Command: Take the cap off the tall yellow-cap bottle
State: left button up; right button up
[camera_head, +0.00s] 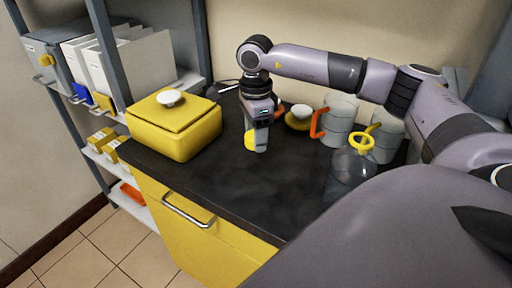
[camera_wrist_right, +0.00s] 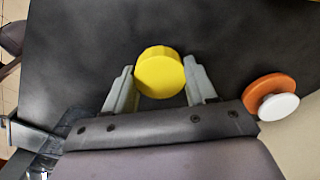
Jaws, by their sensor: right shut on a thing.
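The yellow cap (camera_head: 250,140) is between the fingers of my right gripper (camera_head: 257,148), over the black worktop. The right wrist view shows the round yellow cap (camera_wrist_right: 160,72) gripped between the two grey fingers of the right gripper (camera_wrist_right: 163,88). I cannot tell whether the cap touches the worktop. A clear bottle (camera_head: 350,172) with a yellow ring at its neck stands to the right, apart from the gripper. No cap shows on its neck, and its lower part is partly hidden by my arm. My left gripper is not in view.
A yellow box (camera_head: 176,130) with a white knob stands at the left of the worktop (camera_head: 225,185). Behind the bottle stand clear jugs with orange (camera_head: 335,120) and yellow handles. A lid with a white knob (camera_head: 301,111) lies beside them. The worktop's front middle is clear.

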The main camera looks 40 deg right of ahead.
aim_at(256, 158)
jog(key=shift+f, duration=2.25)
jog(key=shift+f, duration=0.25)
jog(key=o, duration=1.2)
jog(key=shift+r, duration=0.1)
jog(key=shift+c, duration=0.2)
jog(key=shift+r, duration=0.15)
notch_tip(256, 158, up, 12)
jog(key=shift+r, duration=0.1)
